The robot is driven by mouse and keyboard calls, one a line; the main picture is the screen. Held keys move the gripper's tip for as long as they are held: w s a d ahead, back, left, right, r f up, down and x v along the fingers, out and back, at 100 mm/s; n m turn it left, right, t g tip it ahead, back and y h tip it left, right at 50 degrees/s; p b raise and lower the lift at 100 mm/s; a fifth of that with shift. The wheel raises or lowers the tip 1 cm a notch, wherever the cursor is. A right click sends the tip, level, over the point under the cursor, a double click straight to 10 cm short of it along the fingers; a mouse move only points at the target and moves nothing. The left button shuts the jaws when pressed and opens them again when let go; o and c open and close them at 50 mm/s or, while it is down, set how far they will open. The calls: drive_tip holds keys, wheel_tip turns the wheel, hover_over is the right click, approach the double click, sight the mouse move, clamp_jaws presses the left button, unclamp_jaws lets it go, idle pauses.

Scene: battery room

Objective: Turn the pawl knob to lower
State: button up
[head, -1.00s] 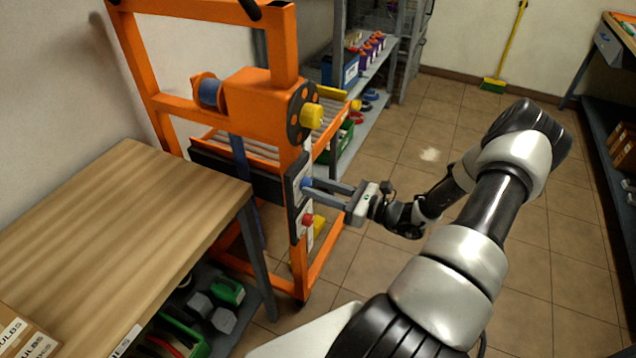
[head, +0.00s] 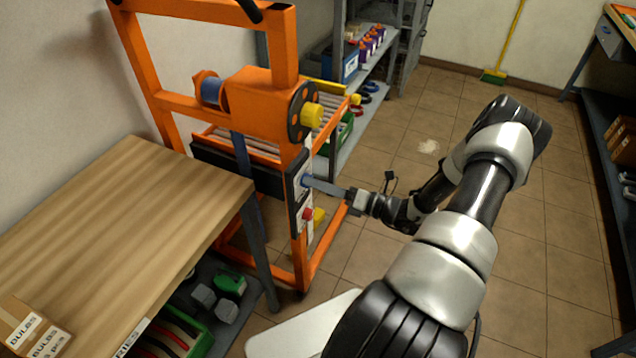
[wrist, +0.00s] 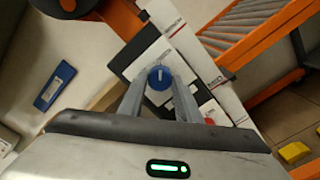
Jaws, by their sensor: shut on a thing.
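The pawl knob, a round blue knob (wrist: 159,78) with a white pointer line, sits on a white and black panel (wrist: 168,35) of the orange lift frame. Its line points roughly upward in the wrist view. My gripper (wrist: 158,88) is shut on the blue knob, one grey finger on each side. In the head view my gripper (head: 310,182) meets the panel from the right, and its fingers largely hide the knob there. The panel lettering is too small to read.
A red button (head: 307,214) sits below the knob on the panel. A yellow knob (head: 312,115) sticks out of the dark hub above. A wooden bench (head: 120,230) stands left of the orange frame (head: 300,265).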

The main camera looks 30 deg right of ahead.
drive_tip(key=shift+m, duration=0.3)
drive_tip(key=o, duration=1.1)
drive_tip(key=shift+c, duration=0.2)
drive_tip(key=shift+s+d, duration=0.1)
drive_tip(key=shift+s, duration=0.05)
drive_tip(key=v, duration=1.7)
